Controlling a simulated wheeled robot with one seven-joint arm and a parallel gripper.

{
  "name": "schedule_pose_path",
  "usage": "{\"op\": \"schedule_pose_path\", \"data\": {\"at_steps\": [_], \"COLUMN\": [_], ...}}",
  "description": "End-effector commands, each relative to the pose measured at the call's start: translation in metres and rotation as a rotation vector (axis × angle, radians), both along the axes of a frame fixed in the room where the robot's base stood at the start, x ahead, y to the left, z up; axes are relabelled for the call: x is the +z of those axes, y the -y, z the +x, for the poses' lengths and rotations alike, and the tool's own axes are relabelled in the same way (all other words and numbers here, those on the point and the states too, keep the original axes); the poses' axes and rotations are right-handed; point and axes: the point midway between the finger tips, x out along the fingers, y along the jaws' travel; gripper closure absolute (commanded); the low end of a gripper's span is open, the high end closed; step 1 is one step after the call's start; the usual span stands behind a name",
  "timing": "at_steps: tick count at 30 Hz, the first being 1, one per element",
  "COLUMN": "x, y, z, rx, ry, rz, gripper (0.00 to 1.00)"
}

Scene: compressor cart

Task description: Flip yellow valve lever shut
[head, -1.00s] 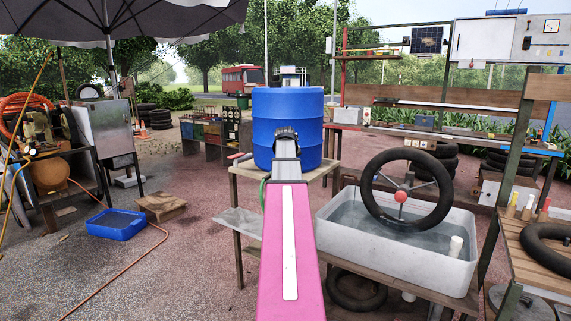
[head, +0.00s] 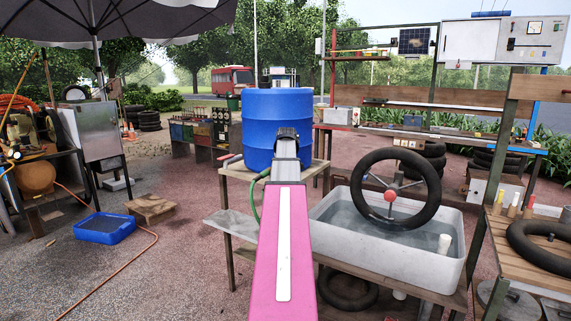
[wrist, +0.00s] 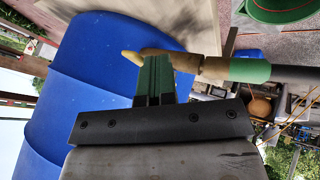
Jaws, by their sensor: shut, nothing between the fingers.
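The blue barrel (head: 262,115) stands on a small table in the head view and fills the left of the wrist view (wrist: 95,70). In the wrist view a brass-coloured fitting (wrist: 208,68) runs beside the barrel and joins a green and black hose (wrist: 250,70). A yellow tip (wrist: 131,58), apparently the valve lever, shows just left of my fingertips. My gripper (wrist: 156,62) is shut and empty, its fingertips overlapping the fitting in the picture. They hide part of the fitting, and I cannot tell whether they touch the lever. In the head view my gripper (head: 287,135) is in front of the barrel and the valve is hidden.
A grey water tub (head: 345,225) with a tyre (head: 430,205) stands right of my arm. A green hose (head: 254,200) hangs at the barrel table's front. A blue tray (head: 105,228) and wooden step (head: 150,207) lie on the ground at left. Open ground lies between.

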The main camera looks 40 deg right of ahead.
Motion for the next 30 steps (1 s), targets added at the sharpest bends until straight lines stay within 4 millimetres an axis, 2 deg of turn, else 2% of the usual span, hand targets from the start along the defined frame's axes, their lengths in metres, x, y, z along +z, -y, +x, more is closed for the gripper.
{"op": "schedule_pose_path", "data": {"at_steps": [10, 23, 26, 30], "x": [0.000, 0.000, 0.001, 0.000], "y": [0.000, -0.001, -0.005, -0.021], "z": [0.002, 0.019, 0.018, 0.012], "rx": [-0.001, 0.000, 0.002, 0.001], "ry": [-0.001, 0.003, 0.004, 0.001], "rz": [-0.001, -0.002, -0.002, -0.001], "gripper": [1.00, 1.00, 1.00, 1.00]}}
